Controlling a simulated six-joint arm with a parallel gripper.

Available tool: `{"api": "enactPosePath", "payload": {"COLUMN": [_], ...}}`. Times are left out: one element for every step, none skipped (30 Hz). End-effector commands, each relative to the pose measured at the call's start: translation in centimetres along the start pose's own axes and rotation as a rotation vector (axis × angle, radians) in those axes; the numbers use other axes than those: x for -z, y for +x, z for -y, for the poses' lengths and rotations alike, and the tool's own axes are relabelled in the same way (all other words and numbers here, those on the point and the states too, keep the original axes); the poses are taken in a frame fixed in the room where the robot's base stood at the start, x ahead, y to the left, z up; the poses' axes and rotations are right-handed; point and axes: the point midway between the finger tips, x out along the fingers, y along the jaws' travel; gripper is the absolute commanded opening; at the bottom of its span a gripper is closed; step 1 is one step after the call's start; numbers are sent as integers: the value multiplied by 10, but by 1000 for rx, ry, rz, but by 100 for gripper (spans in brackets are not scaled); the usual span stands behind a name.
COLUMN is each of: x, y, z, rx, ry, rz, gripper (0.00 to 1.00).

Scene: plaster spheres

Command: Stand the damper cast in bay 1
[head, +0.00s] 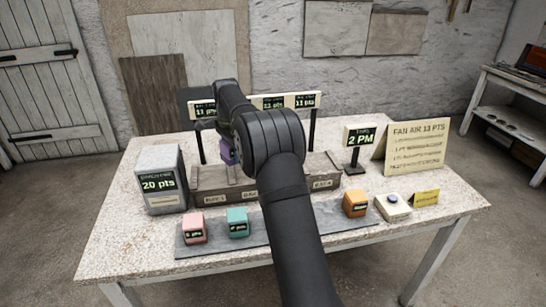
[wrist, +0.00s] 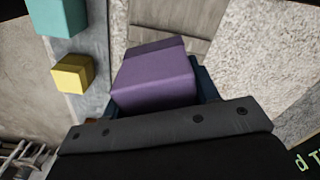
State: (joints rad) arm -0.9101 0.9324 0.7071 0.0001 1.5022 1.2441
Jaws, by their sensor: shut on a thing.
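My gripper (wrist: 158,92) is shut on a purple block-shaped cast (wrist: 155,78). In the head view the purple cast (head: 228,152) shows at the left of my arm, above the left part of the wooden bay rack (head: 205,177), apparently off its floor. My arm hides the middle of the rack. Label plates run along the rack's front, with the bay 1 plate (head: 216,198) at the left. A pink cast (head: 194,228), a teal cast (head: 237,222) and an orange cast (head: 356,203) stand on the grey mat (head: 275,232).
A grey box reading 20 pts (head: 161,181) stands left of the rack. A display bar (head: 300,100) on posts spans above it. A 2 PM sign (head: 360,138), fan air card (head: 415,148) and button box (head: 393,207) are at right. A yellow block (wrist: 72,73) shows in the wrist view.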

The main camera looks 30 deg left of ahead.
Motion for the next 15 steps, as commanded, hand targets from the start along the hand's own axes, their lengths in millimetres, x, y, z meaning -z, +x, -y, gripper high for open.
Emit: {"api": "enactPosePath", "payload": {"x": [-17,-25,-34,-40,-46,-52,-55,-58,-61,-62,-63,-64,-64,-64,-64], "y": [0,-1,0,-1,-1,-1,-1,-1,-1,-1,-2,-2,-2,-2,-2], "z": [13,18,25,28,32,35,37,39,41,42,42,42,42,42,42], "rx": [1,2,2,2,1,1,1,1,1,2,1,1,1,1,1], "ry": [-22,-30,-41,-47,-53,-60,-64,-67,-70,-71,-72,-73,-73,-73,-73], "rz": [-1,-1,-1,-1,-1,-1,-1,-1,-1,-1,-1,-1,-1,-1,-1], "gripper": [22,22,22,22,22,22,22,22,22,22,22,22,22,22,22]}}
